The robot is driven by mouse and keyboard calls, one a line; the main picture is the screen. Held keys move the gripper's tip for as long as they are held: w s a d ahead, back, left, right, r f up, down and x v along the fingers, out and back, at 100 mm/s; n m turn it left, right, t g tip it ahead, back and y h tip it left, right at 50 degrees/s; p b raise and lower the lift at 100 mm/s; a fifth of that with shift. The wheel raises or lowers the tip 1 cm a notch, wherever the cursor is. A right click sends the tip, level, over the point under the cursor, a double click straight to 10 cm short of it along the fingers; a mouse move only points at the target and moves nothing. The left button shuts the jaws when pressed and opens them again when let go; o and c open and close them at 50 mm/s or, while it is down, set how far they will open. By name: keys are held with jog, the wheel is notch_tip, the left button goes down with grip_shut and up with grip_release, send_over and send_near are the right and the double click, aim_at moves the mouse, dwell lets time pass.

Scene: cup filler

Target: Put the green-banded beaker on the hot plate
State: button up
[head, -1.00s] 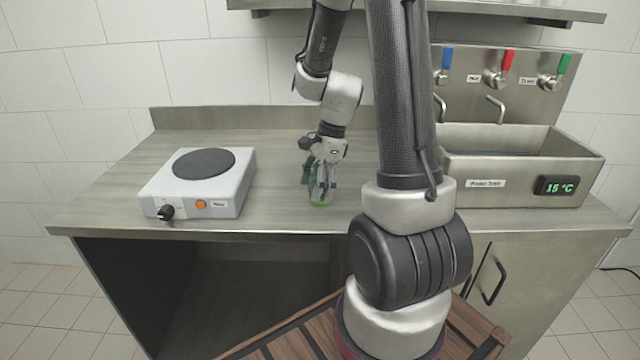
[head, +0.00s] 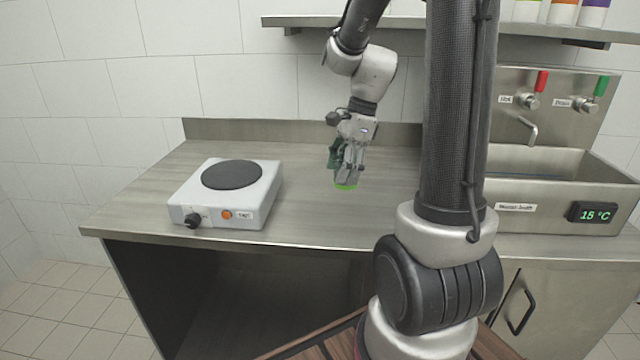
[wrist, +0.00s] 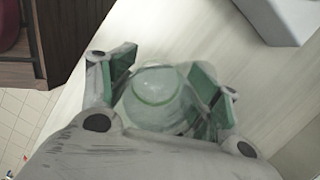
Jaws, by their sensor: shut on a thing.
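The green-banded beaker (head: 346,184) is clear glass with a green band near its base. It also shows between the fingers in the wrist view (wrist: 157,92). My gripper (head: 347,165) is shut on it and holds it above the counter, right of the hot plate. In the wrist view, the green-padded fingers (wrist: 165,85) lie on both sides of the glass. The hot plate (head: 265,205) is a white box with a round dark plate on top, an orange button and a black knob at its front. Nothing stands on it. My fingers hide the upper beaker.
The steel counter (head: 300,215) is clear between the hot plate and the sink. The sink (head: 600,178) with labelled taps and a "15 °C" display stands at the right. A shelf (head: 420,24) with several bottles hangs above. A low backsplash (head: 240,130) edges the counter.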

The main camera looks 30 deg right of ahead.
jog(key=shift+r, duration=0.35)
jog(key=shift+a, duration=0.3)
jog(key=w+a+n, duration=0.1)
jog(key=w+a, duration=0.4)
jog(key=w+a+r+n, duration=0.1)
jog(key=w+a, duration=0.4)
jog(key=a, duration=0.1)
jog(key=w+a+n+g, duration=0.1)
jog(key=w+a, duration=0.4)
jog(key=shift+w+a+r+n, duration=0.2)
jog(key=shift+w+a+n, duration=0.1)
jog(key=shift+w+a, duration=0.05)
jog(key=w+a+r, duration=0.3)
jog(key=w+a, duration=0.1)
jog(key=a, duration=0.1)
notch_tip(320, 180, up, 4)
jog(key=m, duration=0.2)
send_over(223, 173)
jog(key=d, duration=0.1)
jog(key=shift+m+t, duration=0.4)
jog(key=shift+m, duration=0.1)
jog(key=f, duration=0.6)
jog(key=shift+s+d, duration=0.1)
jog(key=shift+s, duration=0.1)
jog(key=shift+f, duration=2)
jog(key=shift+f, duration=0.15)
